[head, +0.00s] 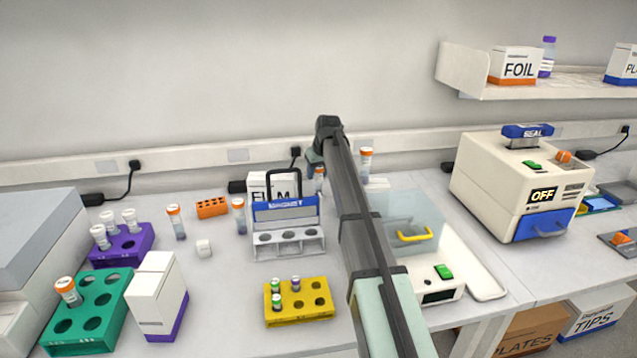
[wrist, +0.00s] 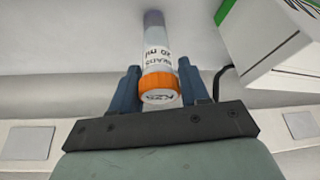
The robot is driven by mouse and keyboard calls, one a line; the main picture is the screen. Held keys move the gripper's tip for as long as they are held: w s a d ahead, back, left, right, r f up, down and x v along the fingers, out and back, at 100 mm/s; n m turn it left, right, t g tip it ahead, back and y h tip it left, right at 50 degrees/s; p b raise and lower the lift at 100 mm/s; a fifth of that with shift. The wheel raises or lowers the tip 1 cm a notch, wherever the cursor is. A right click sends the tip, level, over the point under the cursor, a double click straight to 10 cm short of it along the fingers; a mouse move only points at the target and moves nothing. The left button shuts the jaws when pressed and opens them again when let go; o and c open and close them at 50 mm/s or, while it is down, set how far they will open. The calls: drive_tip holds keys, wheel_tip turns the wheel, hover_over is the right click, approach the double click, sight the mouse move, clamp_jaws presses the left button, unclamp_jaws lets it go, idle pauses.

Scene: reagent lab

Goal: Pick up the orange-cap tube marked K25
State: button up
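The orange-cap tube (wrist: 158,62) stands out in the wrist view, its cap toward the camera with "K25" legible. My gripper (wrist: 159,72) has one dark blue finger on each side of it, closely flanking the tube at the cap, and appears shut on it. In the head view, my gripper (head: 317,160) is at the back of the bench, partly hidden by my own arm. The same tube (head: 319,183) shows just below, partly covered. I cannot tell whether its base touches the bench.
The FILM box (head: 258,182) and the blue-grey MAGNET rack (head: 288,243) are close on the left. Another orange-cap tube (head: 366,161) stands to the right. A device with a clear lid (head: 410,215) is in front of it. The wall rail (head: 205,157) runs close behind.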

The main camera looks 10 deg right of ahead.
drive_tip(key=c, duration=0.6)
drive_tip(key=shift+c, duration=0.2)
